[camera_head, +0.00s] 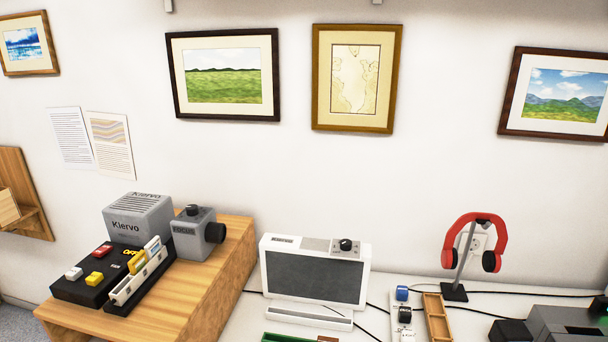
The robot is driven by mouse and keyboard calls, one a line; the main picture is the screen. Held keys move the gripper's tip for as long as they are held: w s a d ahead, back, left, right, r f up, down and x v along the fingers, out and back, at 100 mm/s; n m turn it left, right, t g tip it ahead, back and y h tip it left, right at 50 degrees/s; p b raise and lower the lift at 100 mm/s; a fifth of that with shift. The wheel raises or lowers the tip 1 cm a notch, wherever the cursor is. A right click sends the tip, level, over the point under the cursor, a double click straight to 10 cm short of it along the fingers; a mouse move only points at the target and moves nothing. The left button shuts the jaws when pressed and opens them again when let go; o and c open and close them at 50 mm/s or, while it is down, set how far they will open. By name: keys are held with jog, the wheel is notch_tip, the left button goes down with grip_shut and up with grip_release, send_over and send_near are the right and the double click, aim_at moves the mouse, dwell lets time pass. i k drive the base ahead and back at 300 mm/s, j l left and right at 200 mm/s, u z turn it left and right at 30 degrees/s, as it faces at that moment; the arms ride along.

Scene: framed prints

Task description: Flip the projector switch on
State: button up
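A grey box marked "Kiervo" (140,222) with a separate-looking grey "FOCUS" block (197,235) and dark round knob stands on a wooden stand at left; it looks like the projector. In front of it is a black control box (90,278) with red, white and yellow buttons. Yellow lettering that seems to read "OFF" (131,251) shows near its right end. A pale strip with a yellow part (140,272) stands along its right side. I cannot tell which piece is the projector switch. My gripper is not in view.
The wooden stand (205,290) sits left of a white table. A white-framed dark screen (315,275), red headphones on a stand (476,243), a power strip (403,318), cables and a grey device (565,325) occupy the table. Framed prints (222,75) hang behind.

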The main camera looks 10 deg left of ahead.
aim_at(104, 250)
jog(key=k+u, duration=0.1)
jog(key=u, duration=0.4)
jog(key=j+u, duration=0.15)
jog(key=u, duration=0.35)
jog(key=k+j+u, duration=0.1)
jog(key=u, duration=0.4)
